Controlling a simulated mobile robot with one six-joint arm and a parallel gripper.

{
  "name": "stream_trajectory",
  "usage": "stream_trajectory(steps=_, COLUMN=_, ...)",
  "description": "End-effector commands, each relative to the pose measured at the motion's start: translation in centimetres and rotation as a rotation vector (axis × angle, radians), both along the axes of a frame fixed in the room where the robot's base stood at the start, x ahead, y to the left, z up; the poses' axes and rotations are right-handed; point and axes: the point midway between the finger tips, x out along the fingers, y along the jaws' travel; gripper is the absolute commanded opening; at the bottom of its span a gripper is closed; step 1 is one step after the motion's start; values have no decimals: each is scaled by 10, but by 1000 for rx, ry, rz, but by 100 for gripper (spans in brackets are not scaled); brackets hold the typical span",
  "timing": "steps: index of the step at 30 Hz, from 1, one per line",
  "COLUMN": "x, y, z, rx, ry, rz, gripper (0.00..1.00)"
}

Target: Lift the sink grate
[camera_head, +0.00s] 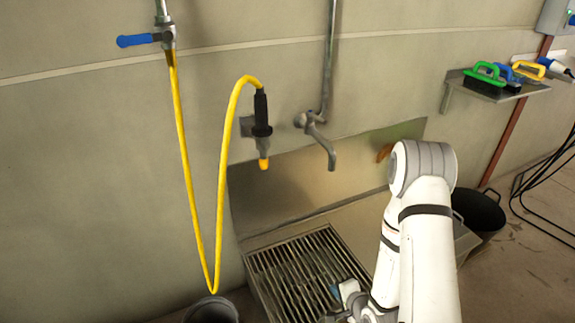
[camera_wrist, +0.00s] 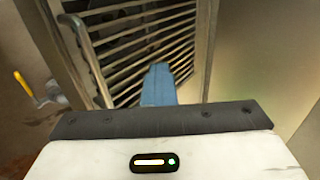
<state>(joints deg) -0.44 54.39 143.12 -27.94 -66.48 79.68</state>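The sink grate (camera_head: 290,272) is a dark metal grid of parallel bars, lying in the metal sink at the bottom of the head view. In the wrist view the grate (camera_wrist: 124,32) fills the top, with a rounded metal bar (camera_wrist: 82,50) along its left side. My gripper (camera_head: 345,292) is at the grate's right edge in the head view. Its blue finger part (camera_wrist: 158,84) points at the bars in the wrist view. I see one blue shape there and cannot tell the gap between fingers, or whether it touches the grate. Nothing is visibly held.
A yellow hose (camera_head: 219,170) hangs in a loop left of the sink, with a spray nozzle (camera_head: 262,125) on the wall. A tap (camera_head: 318,135) juts out above the sink. Dark buckets stand at the lower left (camera_head: 211,312) and right (camera_head: 480,212). A shelf (camera_head: 520,88) holds brushes.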

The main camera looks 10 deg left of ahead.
Motion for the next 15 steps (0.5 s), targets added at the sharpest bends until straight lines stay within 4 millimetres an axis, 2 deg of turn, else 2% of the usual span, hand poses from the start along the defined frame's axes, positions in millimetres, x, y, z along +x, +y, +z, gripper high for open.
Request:
stream_trajectory(steps=1, x=2, y=2, z=10, rx=0, ry=-1, rz=2, gripper=0)
stream_trajectory(steps=15, x=20, y=14, z=52, rx=0, ry=-4, rz=4, gripper=0)
